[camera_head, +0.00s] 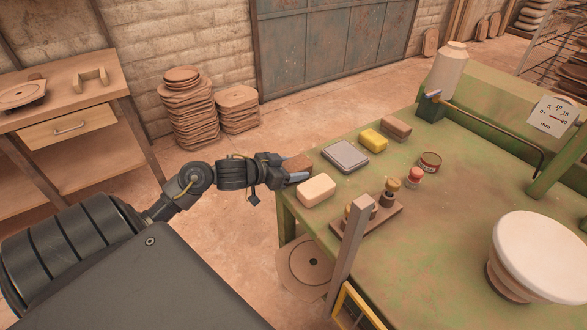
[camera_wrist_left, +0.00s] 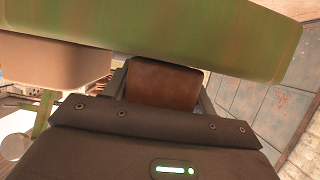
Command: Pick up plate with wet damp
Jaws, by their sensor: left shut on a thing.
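My left gripper (camera_head: 288,168) is at the left edge of the green table (camera_head: 430,280), shut on a brown block (camera_head: 298,162). In the left wrist view the brown block (camera_wrist_left: 163,84) sits between the two fingers. Whether it is damp cannot be told. A grey rectangular plate-like item (camera_head: 345,156) lies on the table just right of the gripper. A cream block (camera_head: 316,190) lies close in front of the gripper. Round and squarish brown plates are stacked by the wall (camera_head: 186,108), away from the gripper. My right gripper is not in view.
A yellow sponge (camera_head: 373,140), another brown block (camera_head: 397,128), a tin (camera_head: 429,161) and a red-topped jar (camera_head: 414,177) are on the table. A wooden holder (camera_head: 377,222), a grey post (camera_head: 346,245) and a white disc (camera_head: 545,255) stand nearer. A wooden bench (camera_head: 70,98) is at left.

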